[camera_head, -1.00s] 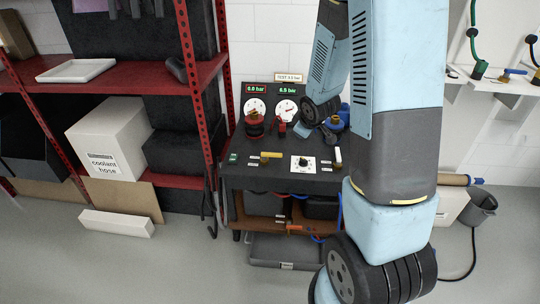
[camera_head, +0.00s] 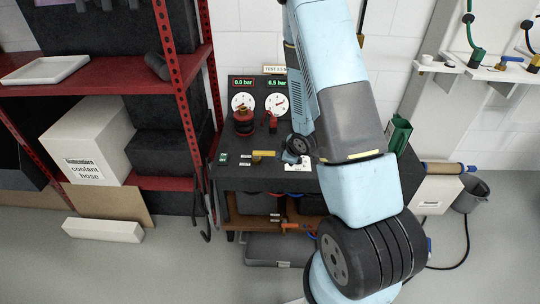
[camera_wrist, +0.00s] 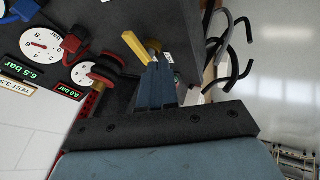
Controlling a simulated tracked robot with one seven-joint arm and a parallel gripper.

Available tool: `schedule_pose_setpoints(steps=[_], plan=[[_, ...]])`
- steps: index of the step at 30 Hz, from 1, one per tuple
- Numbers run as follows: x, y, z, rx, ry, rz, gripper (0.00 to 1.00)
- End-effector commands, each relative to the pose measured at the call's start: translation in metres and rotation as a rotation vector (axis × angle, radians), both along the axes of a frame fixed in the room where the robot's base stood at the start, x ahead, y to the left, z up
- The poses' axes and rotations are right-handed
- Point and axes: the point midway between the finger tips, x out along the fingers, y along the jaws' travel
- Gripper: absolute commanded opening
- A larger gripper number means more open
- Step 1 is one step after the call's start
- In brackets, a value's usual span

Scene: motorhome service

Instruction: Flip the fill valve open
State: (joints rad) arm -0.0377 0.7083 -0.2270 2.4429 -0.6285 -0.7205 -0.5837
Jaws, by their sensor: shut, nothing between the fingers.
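A valve with a yellow lever (camera_head: 263,153) sits on the dark bench top (camera_head: 232,172). The lever lies crosswise in the head view, and its label is too small to read. In the wrist view the yellow lever (camera_wrist: 134,44) and its brass body are just beyond my fingertips. My gripper (camera_wrist: 158,68) is shut and empty, with its blue fingers close together. Whether they touch the valve I cannot tell. In the head view my gripper (camera_head: 290,157) is just right of the lever. My arm hides the bench's right part, including a second valve seen earlier.
Two gauges (camera_head: 243,101) stand behind, under displays reading 0.0 and 6.5 bar. Red-and-black fittings (camera_head: 243,123) stand before them. A red shelf (camera_head: 110,75) is at left. Dark hooks (camera_wrist: 240,55) hang beside the bench edge. A grey bucket (camera_head: 471,192) stands at right.

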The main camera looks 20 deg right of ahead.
Motion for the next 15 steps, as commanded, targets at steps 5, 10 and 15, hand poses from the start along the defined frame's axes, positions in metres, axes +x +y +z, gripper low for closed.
schedule_pose_setpoints(steps=[5,10,15], plan=[[0.0,0.011,0.0,0.0,0.0,0.019,0.0],[0.001,0.014,-0.001,0.0,0.001,0.024,0.0],[0.006,0.017,-0.009,0.0,0.001,0.027,0.0]])
